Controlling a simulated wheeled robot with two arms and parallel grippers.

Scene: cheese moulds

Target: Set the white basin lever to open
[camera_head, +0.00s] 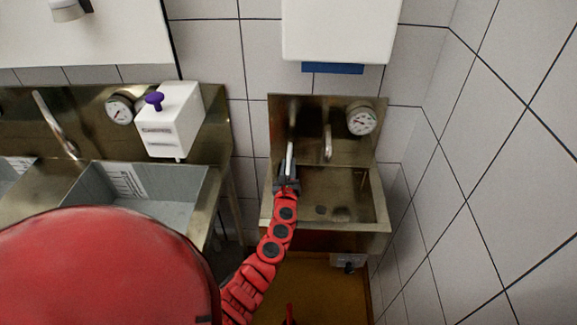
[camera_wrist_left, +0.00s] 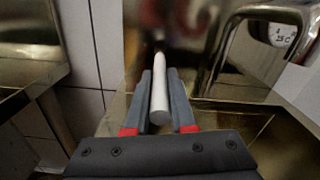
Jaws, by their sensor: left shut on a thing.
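The white basin lever (camera_head: 290,156) is a slim white rod at the left side of the small metal basin (camera_head: 383,207) in the head view. It stands roughly upright there. My left gripper (camera_head: 287,177) reaches up to it from below and is shut on it. In the left wrist view, the white lever (camera_wrist_left: 160,98) lies lengthwise between the two grey fingers of my left gripper (camera_wrist_left: 160,82). Its rounded near end shows and its far end is blurred. The lever's mount is not clear. My right gripper is not in view.
A curved metal tap (camera_head: 328,142) and a round gauge (camera_head: 361,120) are right of the lever. A white dispenser (camera_head: 340,30) hangs above. A larger sink (camera_head: 160,205) with a white box (camera_head: 170,120) stands left. A tiled wall closes off the right.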

